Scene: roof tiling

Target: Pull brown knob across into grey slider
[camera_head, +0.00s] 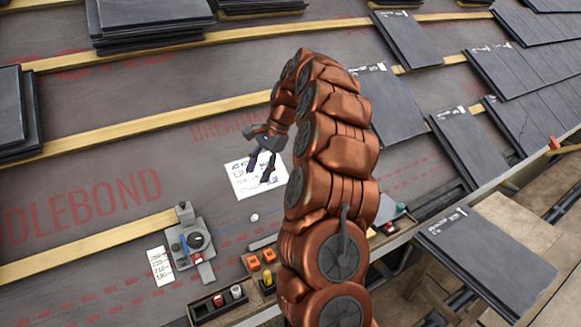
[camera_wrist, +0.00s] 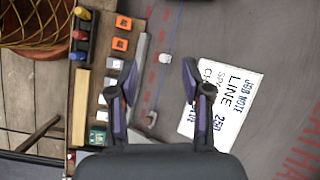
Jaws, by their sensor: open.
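I cannot make out a clearly brown knob in either view. A small pale knob-like piece (camera_head: 254,217) lies on the dark roof sheet near the white note. In the wrist view this pale piece (camera_wrist: 165,58) shows between my fingertips in the picture; I see no contact. A smaller greyish piece (camera_wrist: 151,118) lies lower, near the left finger. A long grey bar (camera_wrist: 141,62) runs along the tray edge, partly behind the left finger; it may be the grey slider. My gripper (camera_head: 258,175) is open and empty, and appears above the note.
A grey device (camera_head: 187,262) with a black dial stands at left. A white note (camera_wrist: 224,98) lies right of my fingers. A wooden tray (camera_wrist: 83,85) holds orange and grey blocks. Slates (camera_head: 455,148) lie at right. The sheet around the note is mostly clear.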

